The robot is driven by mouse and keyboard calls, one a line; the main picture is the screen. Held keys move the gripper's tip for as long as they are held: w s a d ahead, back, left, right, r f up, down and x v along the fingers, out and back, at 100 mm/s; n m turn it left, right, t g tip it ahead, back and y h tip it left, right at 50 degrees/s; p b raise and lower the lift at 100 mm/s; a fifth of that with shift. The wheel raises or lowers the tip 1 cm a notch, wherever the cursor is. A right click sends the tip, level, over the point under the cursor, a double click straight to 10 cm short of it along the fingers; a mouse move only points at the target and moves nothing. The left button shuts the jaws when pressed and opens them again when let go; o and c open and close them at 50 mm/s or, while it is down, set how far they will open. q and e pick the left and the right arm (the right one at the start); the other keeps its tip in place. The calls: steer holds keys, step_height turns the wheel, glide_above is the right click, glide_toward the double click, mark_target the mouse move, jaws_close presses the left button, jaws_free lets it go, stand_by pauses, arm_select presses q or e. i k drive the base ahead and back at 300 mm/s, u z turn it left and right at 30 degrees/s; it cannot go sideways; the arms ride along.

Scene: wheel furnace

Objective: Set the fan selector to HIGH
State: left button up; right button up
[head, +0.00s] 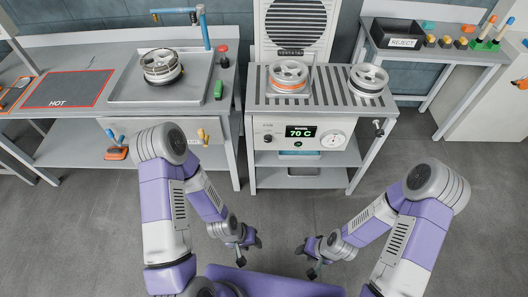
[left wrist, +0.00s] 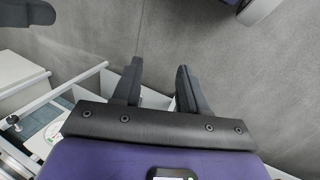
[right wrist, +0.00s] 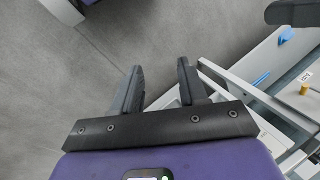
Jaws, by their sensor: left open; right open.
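The furnace (head: 257,108) stands at the back centre, its front panel (head: 320,126) facing me. The panel has a green "70 C" display (head: 300,131), a green button (head: 298,144), a small dark knob (head: 267,138) at left and a round white dial (head: 334,140) at right. Any fan label or HIGH mark is too small to read, so I cannot tell which control is the selector. My left gripper (head: 250,250) and right gripper (head: 304,261) are open and empty, low over the floor, well apart from the panel. Their empty jaws also show in the left wrist view (left wrist: 160,67) and right wrist view (right wrist: 160,66).
Two wheels (head: 289,72) (head: 369,78) rest on the furnace's slatted top. A handle (head: 378,127) sticks out at its right side. A bench with a tray (head: 125,97) and HOT mat (head: 68,90) is left; a REJECT bin (head: 398,41) is back right. Floor before the furnace is clear.

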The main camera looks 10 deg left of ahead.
mark_target(267, 138)
steer(key=u, duration=0.25)
steer(key=i, duration=0.9)
steer(key=u, duration=0.05)
steer(key=k, duration=1.3)
steer(key=z, duration=0.65)
steer(key=i, duration=1.5)
steer(key=u, duration=0.75)
